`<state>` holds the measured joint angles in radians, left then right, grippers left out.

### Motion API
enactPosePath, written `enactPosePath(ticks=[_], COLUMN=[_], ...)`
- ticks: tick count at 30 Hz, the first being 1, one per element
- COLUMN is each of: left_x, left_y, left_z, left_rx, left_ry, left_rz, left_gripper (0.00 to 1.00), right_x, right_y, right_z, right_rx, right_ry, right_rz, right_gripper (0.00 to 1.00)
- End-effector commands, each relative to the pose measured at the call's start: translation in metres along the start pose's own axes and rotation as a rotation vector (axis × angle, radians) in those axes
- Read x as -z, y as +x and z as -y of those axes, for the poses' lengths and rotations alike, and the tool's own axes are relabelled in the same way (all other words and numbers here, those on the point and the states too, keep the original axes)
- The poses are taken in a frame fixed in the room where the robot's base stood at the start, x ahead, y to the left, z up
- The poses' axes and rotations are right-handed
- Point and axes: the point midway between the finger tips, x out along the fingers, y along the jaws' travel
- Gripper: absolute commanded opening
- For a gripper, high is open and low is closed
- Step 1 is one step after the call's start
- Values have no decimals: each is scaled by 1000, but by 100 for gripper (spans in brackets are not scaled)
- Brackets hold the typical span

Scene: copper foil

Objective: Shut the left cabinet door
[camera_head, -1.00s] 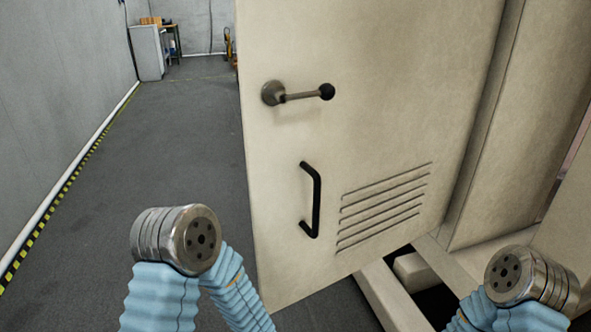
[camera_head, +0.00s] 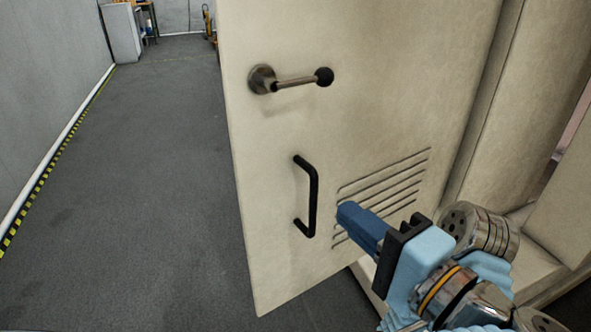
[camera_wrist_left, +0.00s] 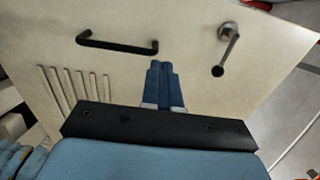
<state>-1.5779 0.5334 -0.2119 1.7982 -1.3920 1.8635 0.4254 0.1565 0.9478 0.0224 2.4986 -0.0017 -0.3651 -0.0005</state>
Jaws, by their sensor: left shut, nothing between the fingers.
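The left cabinet door (camera_head: 390,70) is a large cream panel standing open, with its free edge toward the aisle on the left. It has a black bar handle (camera_head: 313,200), a metal lever with a black knob (camera_head: 324,77) and vent slots low down. My left gripper (camera_head: 347,212) has its blue fingers shut and empty, in front of the door just right of the bar handle. In the left wrist view the door (camera_wrist_left: 200,70) lies ahead of the fingers (camera_wrist_left: 163,66). I cannot tell whether they touch it. My right gripper is not in view.
The cream cabinet body (camera_head: 530,120) stands on the right behind the door. Grey floor (camera_head: 150,170) is clear to the left, up to a wall with yellow-black striped tape. A light cabinet (camera_head: 121,33) stands far back.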

Motion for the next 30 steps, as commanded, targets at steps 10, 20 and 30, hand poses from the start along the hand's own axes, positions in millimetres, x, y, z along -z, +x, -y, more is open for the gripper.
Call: enactPosePath(ticks=[10, 20, 30], left_x=[-2, -2, -1], left_y=[51, 116, 138], left_z=[3, 3, 2], left_rx=[5, 4, 4], left_ry=[-3, -1, -1], left_rz=[6, 5, 2], left_gripper=[0, 0, 0], right_x=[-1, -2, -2], right_y=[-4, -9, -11], right_z=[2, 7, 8], right_rx=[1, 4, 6], right_ry=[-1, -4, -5], right_rz=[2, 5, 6], right_gripper=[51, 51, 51])
